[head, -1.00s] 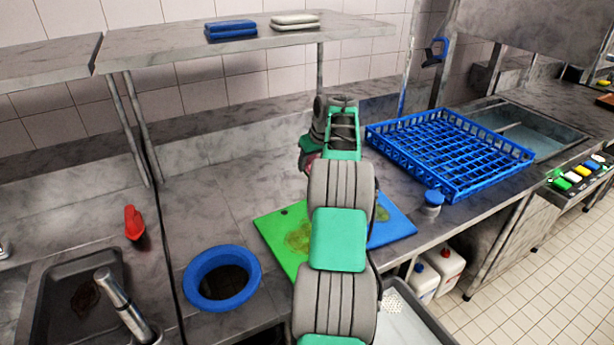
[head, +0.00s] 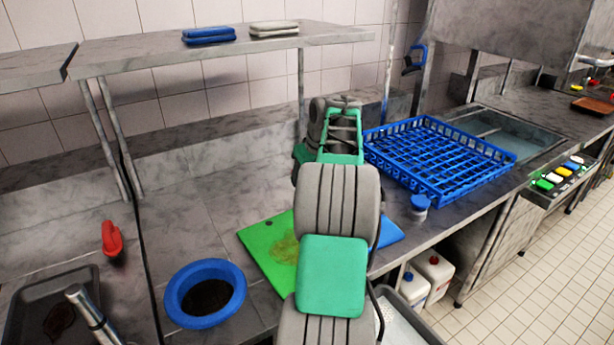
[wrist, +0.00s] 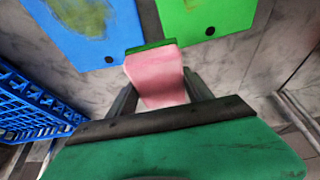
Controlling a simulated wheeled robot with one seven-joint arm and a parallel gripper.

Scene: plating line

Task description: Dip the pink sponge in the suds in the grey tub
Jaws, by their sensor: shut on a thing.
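The pink sponge (wrist: 157,78) has a green scouring side. In the wrist view it sits between the two dark fingers of my gripper (wrist: 158,92), which is shut on it. It appears held above the counter, near the edges of the blue and green boards. In the head view my arm hides the sponge and the fingertips. No grey tub or suds can be made out for certain in either view.
A green board (head: 268,248) and a blue board (head: 390,233) lie on the counter, both stained. A blue rack (head: 440,158) stands to the right, a small blue-capped container (head: 419,208) before it. A blue-rimmed opening (head: 205,293), red object (head: 112,238) and sink lie left.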

